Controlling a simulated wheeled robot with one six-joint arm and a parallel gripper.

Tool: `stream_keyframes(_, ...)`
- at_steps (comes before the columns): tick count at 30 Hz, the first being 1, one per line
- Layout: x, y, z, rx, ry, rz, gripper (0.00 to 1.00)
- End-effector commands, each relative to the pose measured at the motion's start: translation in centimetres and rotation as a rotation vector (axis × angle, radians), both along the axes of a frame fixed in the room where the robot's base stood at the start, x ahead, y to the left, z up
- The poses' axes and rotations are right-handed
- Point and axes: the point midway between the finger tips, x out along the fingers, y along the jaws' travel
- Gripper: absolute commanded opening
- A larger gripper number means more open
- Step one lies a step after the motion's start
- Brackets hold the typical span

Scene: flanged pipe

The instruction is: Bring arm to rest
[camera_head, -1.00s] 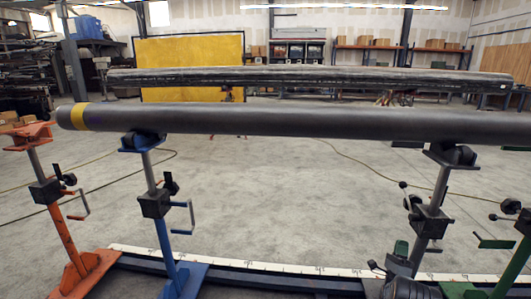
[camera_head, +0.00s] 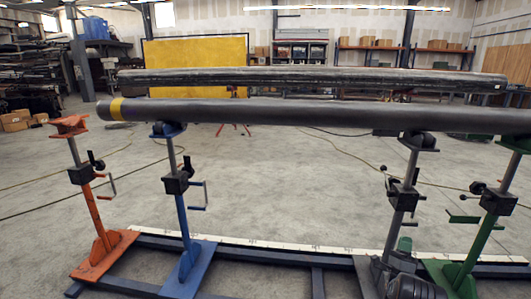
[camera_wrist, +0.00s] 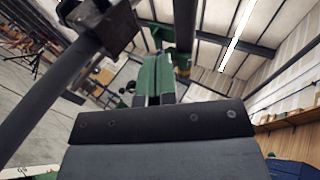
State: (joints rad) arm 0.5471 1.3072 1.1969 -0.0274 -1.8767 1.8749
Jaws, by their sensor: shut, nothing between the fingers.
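My gripper (camera_wrist: 155,80) shows in the wrist view as two green fingers side by side beyond a dark bolted plate. The fingers are shut with nothing between them. No gripper shows in the head view. A long dark grey pipe (camera_head: 300,113) with a yellow band near its left end lies level across the stands in the head view. In the wrist view a grey post (camera_wrist: 45,95) with a black block slants past on the left, close to the camera. I cannot tell the gap between it and my gripper.
An orange stand (camera_head: 88,195), a blue stand (camera_head: 180,205) and a green stand (camera_head: 488,225) rise from a low rail with a white scale strip (camera_head: 300,252). A second dark pipe (camera_head: 310,78) lies behind. Open concrete floor shows between the stands.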

Motion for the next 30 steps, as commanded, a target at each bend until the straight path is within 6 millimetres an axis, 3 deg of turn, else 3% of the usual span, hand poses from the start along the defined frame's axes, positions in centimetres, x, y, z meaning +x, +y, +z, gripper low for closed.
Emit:
stream_keyframes(8, 3.1, 1.4, 6.6, 0.001, 0.161, -0.055, 0.0)
stream_keyframes(11, 4.5, 2.2, 10.0, -0.008, 0.252, -0.085, 0.0)
stream_keyframes(17, 7.1, 5.4, 18.9, -0.064, 0.523, -0.15, 0.0)
stream_keyframes(20, 7.7, 8.4, 25.0, -0.135, 0.728, -0.179, 0.0)
stream_keyframes(23, 6.8, 12.2, 30.6, -0.248, 0.964, -0.189, 0.0)
stream_keyframes(26, 4.5, 16.2, 35.3, -0.395, 1.19, -0.174, 0.0)
stream_keyframes(30, -1.3, 21.8, 40.7, -0.653, 1.475, -0.104, 0.0)
